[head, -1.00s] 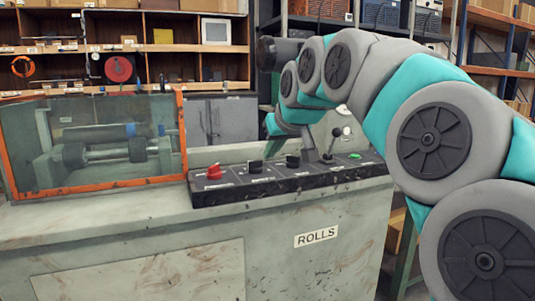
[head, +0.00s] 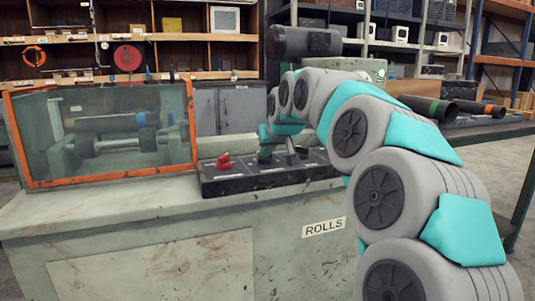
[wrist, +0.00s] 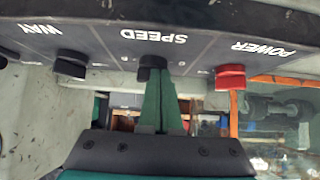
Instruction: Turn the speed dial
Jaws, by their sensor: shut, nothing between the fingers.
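The speed dial (wrist: 152,62) is a black knob under the word SPEED, seen upside down in the wrist view. My gripper (wrist: 165,76) has two green fingers shut together with nothing between them. The fingertips are right at the knob, overlapping its edge in the picture; I cannot tell whether they press on it. In the head view my gripper (head: 265,152) is over the dial area of the black control panel (head: 250,183) and hides the speed dial there.
A red POWER knob (wrist: 230,77) and a black WAY knob (wrist: 71,64) flank the speed dial. The panel sits on the ROLLS machine (head: 150,225). An orange-framed guard (head: 100,130) over rollers stands left of the panel.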

